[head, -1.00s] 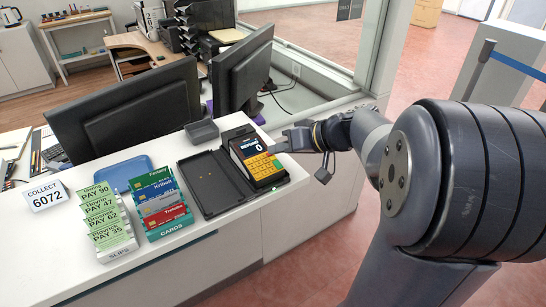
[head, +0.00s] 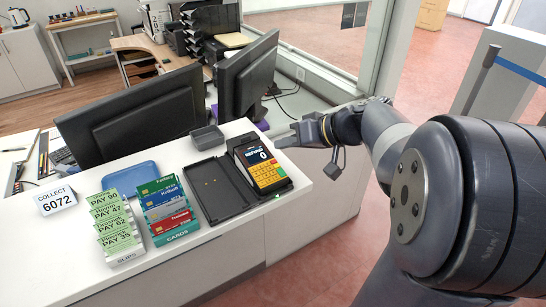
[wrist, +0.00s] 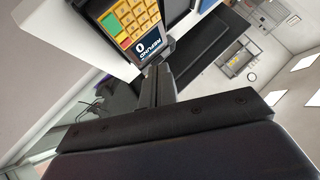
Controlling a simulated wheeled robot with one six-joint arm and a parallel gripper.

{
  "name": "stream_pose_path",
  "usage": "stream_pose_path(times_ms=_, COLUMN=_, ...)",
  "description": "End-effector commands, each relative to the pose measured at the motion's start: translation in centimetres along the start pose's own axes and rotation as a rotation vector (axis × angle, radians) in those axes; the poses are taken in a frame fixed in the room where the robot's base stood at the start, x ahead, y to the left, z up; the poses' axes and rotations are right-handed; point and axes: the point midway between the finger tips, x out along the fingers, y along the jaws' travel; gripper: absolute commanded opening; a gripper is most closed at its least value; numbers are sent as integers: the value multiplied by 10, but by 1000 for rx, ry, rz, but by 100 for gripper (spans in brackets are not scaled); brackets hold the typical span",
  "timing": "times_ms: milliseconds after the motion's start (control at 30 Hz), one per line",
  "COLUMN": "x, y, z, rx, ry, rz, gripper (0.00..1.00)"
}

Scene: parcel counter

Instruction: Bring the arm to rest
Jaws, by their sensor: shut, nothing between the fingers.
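My arm reaches in from the right of the head view. My gripper (head: 281,137) is shut and empty, at the right end of the counter, just right of the payment terminal. In the wrist view my gripper (wrist: 156,85) points toward the terminal, close to its display edge; I cannot tell whether they touch. The terminal (head: 266,171) has yellow keys and a dark display reading 0.
Two monitors (head: 248,75) stand behind. A glass partition (head: 330,35) rises behind my gripper.

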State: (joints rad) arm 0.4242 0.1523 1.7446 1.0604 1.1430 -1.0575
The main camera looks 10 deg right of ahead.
Motion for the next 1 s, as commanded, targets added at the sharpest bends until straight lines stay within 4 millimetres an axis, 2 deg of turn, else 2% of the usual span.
stream_pose_path(times_ms=300, x=14, y=11, z=11, rx=1, ry=0, rz=0, gripper=0)
stream_pose_path(times_ms=400, x=9, y=6, z=5, rx=2, ry=0, rz=-1, gripper=0)
stream_pose_path(times_ms=767, x=4, y=2, z=2, rx=3, ry=-1, rz=-1, gripper=0)
stream_pose_path(times_ms=1000, x=-22, y=-16, z=-17, rx=-1, ry=1, rz=1, gripper=0)
